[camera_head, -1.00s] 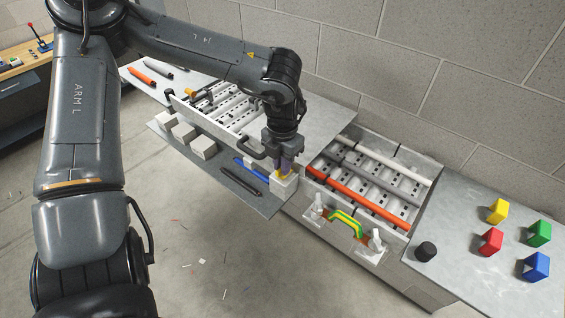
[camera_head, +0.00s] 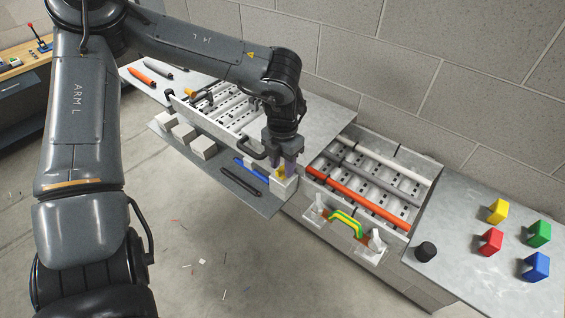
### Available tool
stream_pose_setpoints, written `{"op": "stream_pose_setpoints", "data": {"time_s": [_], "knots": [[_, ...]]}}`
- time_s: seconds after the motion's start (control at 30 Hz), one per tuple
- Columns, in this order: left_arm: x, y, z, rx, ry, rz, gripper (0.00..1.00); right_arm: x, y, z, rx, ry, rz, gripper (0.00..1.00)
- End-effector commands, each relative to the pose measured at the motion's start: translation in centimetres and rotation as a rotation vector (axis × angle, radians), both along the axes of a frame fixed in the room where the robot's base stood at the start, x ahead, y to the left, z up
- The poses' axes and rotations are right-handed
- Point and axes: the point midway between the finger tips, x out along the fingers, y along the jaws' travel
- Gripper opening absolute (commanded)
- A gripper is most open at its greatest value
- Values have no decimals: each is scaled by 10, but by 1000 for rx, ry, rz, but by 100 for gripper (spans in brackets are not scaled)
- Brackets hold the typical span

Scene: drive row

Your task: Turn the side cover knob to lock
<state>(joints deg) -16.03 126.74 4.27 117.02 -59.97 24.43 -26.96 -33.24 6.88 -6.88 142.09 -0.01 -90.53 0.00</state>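My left gripper (camera_head: 283,169) points down over a white block (camera_head: 285,187) beside the middle of the bench. I cannot read which way the knob is turned. My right gripper is not in view.
To the right is an open drawer bay with an orange roller (camera_head: 343,186) and a green-yellow handle (camera_head: 346,222). A black knob (camera_head: 426,251) and several coloured blocks (camera_head: 490,242) stand on the right bench. A grey shelf (camera_head: 225,180) holds white blocks at left.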

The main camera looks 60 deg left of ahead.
Motion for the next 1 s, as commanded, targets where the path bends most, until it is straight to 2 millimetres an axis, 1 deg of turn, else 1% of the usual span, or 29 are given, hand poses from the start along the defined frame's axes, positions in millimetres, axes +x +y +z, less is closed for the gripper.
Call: {"op": "stream_pose_setpoints", "data": {"time_s": [0.17,0.27,0.5,0.7,0.83,1.0], "knots": [[1,0,11,2,-2,0,39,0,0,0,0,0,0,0],[1,0,24,3,-4,0,39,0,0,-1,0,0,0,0],[1,0,67,3,-4,0,39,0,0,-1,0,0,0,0],[1,0,94,2,-2,0,39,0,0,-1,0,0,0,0],[0,0,104,2,-1,0,39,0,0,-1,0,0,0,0],[0,0,108,0,0,0,39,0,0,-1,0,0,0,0]]}}
